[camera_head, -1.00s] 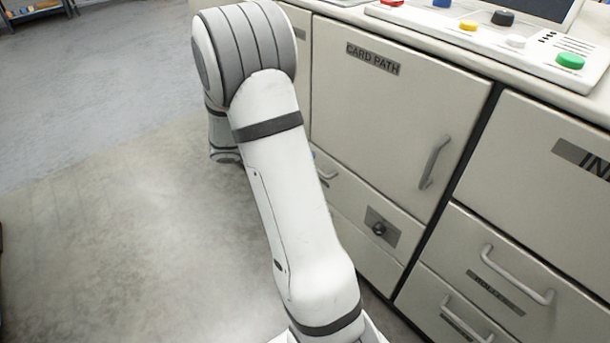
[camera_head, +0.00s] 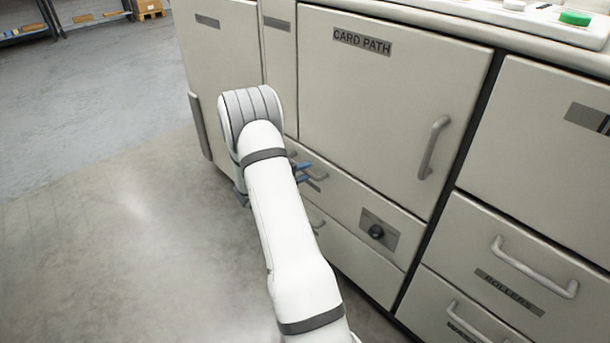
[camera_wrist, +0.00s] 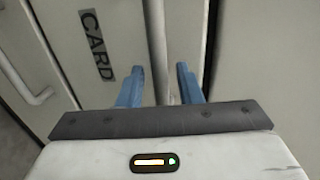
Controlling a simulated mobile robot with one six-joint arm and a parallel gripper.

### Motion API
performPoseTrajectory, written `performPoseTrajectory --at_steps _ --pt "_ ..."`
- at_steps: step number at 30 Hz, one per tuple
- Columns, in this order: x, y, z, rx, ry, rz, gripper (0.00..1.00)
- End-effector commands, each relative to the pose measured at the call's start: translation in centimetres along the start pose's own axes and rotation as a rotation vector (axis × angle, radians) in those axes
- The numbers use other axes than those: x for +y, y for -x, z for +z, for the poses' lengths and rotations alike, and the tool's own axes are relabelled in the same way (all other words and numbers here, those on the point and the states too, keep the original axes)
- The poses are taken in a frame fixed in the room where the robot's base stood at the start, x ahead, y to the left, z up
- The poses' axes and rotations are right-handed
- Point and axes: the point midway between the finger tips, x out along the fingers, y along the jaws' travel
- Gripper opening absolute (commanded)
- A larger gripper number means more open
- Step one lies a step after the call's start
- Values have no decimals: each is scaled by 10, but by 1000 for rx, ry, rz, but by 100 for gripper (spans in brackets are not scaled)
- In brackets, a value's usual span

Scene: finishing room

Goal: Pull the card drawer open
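The card drawer (camera_head: 345,200) is a cream front below the door labelled CARD PATH, and it looks flush with the cabinet. In the wrist view its dark CARD label (camera_wrist: 97,45) shows left of the grey bar handle (camera_wrist: 157,40). My gripper (camera_wrist: 161,78) has two blue fingers, one on each side of the handle, with gaps visible, so it is open. I cannot tell whether a finger touches the bar.
A black knob on a grey plate (camera_head: 377,232) is right of the handle. The CARD PATH door (camera_head: 385,100) above is shut. The ROLLERS drawer handle (camera_head: 535,268) protrudes at right. The floor (camera_head: 110,240) at left is clear.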

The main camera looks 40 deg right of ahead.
Motion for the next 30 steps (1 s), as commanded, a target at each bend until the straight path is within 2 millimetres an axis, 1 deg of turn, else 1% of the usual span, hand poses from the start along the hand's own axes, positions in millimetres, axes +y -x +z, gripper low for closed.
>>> performPoseTrajectory --at_steps 3,11,14,23,30 --pt "1 -8 0 -1 0 0 32" --pt "0 -9 0 -1 0 1 32" --pt "0 -8 0 -2 0 1 26" --pt "0 -8 1 -2 0 1 1" --pt "0 -8 0 -2 0 1 0"
